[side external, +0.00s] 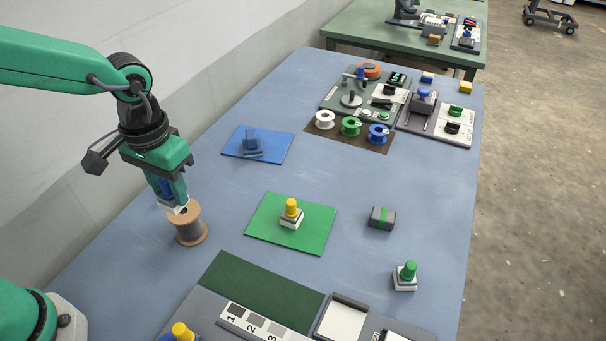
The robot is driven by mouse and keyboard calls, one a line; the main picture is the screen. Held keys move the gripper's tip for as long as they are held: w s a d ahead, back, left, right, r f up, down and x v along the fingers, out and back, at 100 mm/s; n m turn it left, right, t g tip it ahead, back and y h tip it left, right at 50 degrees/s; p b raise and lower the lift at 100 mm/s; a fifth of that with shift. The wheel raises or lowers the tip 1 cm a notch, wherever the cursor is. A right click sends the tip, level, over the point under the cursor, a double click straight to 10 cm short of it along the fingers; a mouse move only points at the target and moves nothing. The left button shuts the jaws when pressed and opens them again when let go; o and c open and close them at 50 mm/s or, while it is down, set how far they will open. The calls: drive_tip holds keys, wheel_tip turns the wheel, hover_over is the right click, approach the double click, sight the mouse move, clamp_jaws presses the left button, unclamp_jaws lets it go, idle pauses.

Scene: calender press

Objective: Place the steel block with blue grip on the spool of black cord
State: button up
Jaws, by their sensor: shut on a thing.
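My gripper (172,200) points down at the left of the blue table and is shut on the steel block with blue grip (166,187). The fingers hide much of the block, and its pale lower part shows between them. The spool of black cord (188,226) stands upright on the table, with tan wooden flanges and dark grey cord. The block is at the height of the spool's top flange, at its upper left in the picture. I cannot tell whether they touch.
A green mat (262,235) bears a steel block with yellow grip (291,213). A blue mat (276,150) bears a blue-grey object (251,142). A dark block with green band (381,218) and a green-grip block (405,275) stand at right. Small spools (351,126) stand farther back.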

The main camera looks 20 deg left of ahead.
drive_tip(key=w+a+f, duration=0.2)
drive_tip(key=w+a, duration=0.1)
drive_tip(key=shift+w+f, duration=0.2)
drive_tip(key=shift+f, duration=2.15)
drive_tip(key=shift+f, duration=0.2)
drive_tip(key=o, duration=1)
drive_tip(key=shift+o, duration=0.2)
drive_tip(key=shift+r, duration=0.1)
wheel_tip(320, 180, up, 12)
drive_tip(key=shift+a+r, duration=0.1)
